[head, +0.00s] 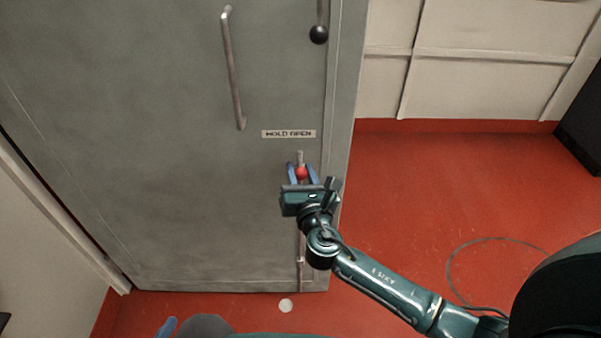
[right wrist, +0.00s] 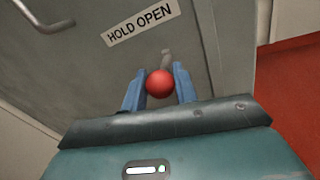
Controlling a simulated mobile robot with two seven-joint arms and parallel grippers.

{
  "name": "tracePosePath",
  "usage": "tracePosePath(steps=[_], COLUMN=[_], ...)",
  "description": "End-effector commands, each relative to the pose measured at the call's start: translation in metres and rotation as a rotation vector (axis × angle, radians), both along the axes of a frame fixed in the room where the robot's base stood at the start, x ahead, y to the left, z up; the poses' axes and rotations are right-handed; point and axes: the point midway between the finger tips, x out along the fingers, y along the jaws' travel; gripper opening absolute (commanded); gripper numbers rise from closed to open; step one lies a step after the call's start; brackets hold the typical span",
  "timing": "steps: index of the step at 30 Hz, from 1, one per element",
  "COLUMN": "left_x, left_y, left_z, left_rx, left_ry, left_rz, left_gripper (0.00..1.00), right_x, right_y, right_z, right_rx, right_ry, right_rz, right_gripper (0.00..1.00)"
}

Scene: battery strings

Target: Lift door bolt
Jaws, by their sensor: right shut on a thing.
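The grey door (head: 160,120) fills the left half of the head view. Its bolt has a red ball knob (head: 302,172) below a "HOLD OPEN" label (head: 289,134); the bolt's rod (head: 301,276) runs down to the door's bottom edge. My right gripper (head: 303,173) is shut on the red knob, with a blue finger on each side. In the right wrist view the red knob (right wrist: 160,84) sits between the two blue fingertips. The gripper body hides the middle of the rod. Of my left gripper, only a blue tip (head: 167,327) seems to show at the bottom edge of the head view.
A long metal handle (head: 233,70) and a black ball knob (head: 318,35) are higher on the door. A pale round disc (head: 285,305) is on the red floor (head: 420,200) by the door's bottom edge. A black box (head: 580,120) stands at the far right. The floor right of the door is mostly clear.

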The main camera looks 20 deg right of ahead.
Motion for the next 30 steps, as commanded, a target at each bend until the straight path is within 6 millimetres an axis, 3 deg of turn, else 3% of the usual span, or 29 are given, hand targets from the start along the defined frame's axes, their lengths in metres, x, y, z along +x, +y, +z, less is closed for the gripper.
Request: tracePosePath(steps=[2,3,10,20,23,30], left_x=[0.0,0.0,0.0,0.0,0.0,0.0], left_y=[0.0,0.0,0.0,0.0,0.0,0.0], left_z=[0.0,0.001,0.001,0.001,0.001,0.0], left_rx=[0.0,0.0,0.0,0.0,0.0,0.0], left_ry=[0.0,0.0,-0.001,-0.002,-0.001,0.001], left_rz=[0.0,0.0,0.001,0.001,0.001,0.001], left_gripper=[0.5,0.5,0.5,0.5,0.5,0.5], right_x=[0.002,0.002,0.001,-0.006,-0.019,-0.072], right_y=[0.0,0.0,0.0,0.001,0.002,0.006], right_z=[0.009,0.009,0.006,0.002,0.002,0.002], right_rx=[0.0,0.0,0.001,0.001,0.001,0.001], right_ry=[-0.019,-0.019,-0.012,-0.005,-0.005,-0.004], right_rz=[-0.002,-0.002,0.0,0.001,0.002,0.001], right_gripper=[0.0,0.29,0.48,0.48,0.48,0.48])
